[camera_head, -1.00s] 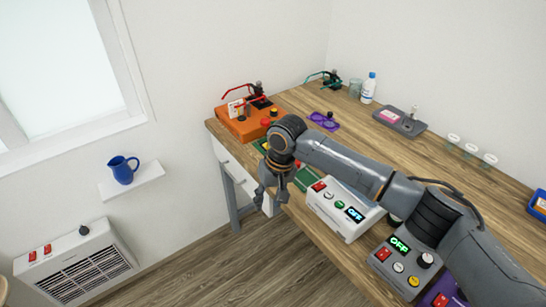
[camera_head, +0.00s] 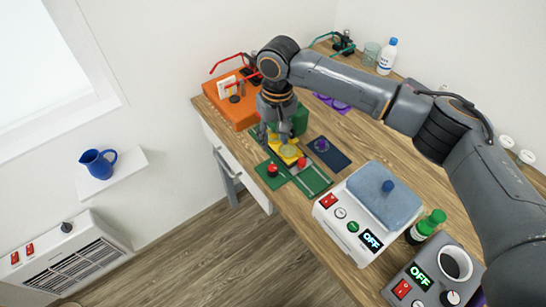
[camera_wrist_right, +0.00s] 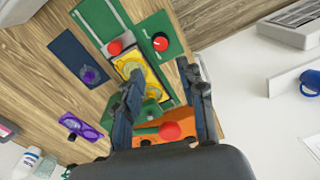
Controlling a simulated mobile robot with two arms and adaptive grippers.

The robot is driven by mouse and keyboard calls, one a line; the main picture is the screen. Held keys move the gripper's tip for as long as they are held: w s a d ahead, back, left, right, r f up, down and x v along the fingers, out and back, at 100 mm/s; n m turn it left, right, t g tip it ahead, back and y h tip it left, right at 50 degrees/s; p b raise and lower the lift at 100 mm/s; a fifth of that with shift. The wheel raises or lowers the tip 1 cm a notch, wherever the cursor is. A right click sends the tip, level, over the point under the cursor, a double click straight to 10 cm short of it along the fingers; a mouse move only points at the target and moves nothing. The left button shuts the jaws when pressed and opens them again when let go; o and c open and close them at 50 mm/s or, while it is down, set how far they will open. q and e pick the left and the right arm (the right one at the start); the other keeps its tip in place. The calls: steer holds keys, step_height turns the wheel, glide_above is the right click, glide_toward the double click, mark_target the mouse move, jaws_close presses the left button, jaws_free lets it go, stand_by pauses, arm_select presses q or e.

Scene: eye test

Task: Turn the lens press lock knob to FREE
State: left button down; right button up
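The lens press is a green base (camera_head: 312,182) with a yellow bed (camera_wrist_right: 150,85) carrying a clear round lens. A red knob (camera_head: 272,170), seemingly the lock knob, sits on a green plate at the press's near-left side. In the right wrist view this knob (camera_wrist_right: 160,42) shows a small pale mark; no FREE lettering is readable. A red ball (camera_head: 302,162) sits on the slide rail. My right gripper (camera_head: 283,138) is open above the far part of the press, apart from the lock knob. Another red ball (camera_wrist_right: 170,130) shows between its fingers. My left gripper is out of view.
A blue mat (camera_head: 336,158) with a purple lens lies right of the press. A white device (camera_head: 345,238) reading OFF stands nearer, beside a green-capped bottle (camera_head: 426,226). An orange box (camera_head: 226,106) with red glasses stands behind left. The table's front edge is close to the press.

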mark_target(273, 168)
steer(key=f, duration=0.1)
steer(key=s+f+p, duration=0.1)
steer(key=f, duration=0.1)
steer(key=shift+f, duration=0.1)
step_height(273, 168, down, 2)
steer(key=shift+w+a+f, duration=0.1)
steer(key=shift+w, duration=0.05)
steer(key=f, duration=0.1)
steer(key=f+p, duration=0.1)
steer(key=f, duration=0.3)
steer(key=shift+w+a+f, duration=0.1)
steer(key=shift+w+f, duration=0.15)
steer(key=shift+f, duration=0.5)
jaws_close()
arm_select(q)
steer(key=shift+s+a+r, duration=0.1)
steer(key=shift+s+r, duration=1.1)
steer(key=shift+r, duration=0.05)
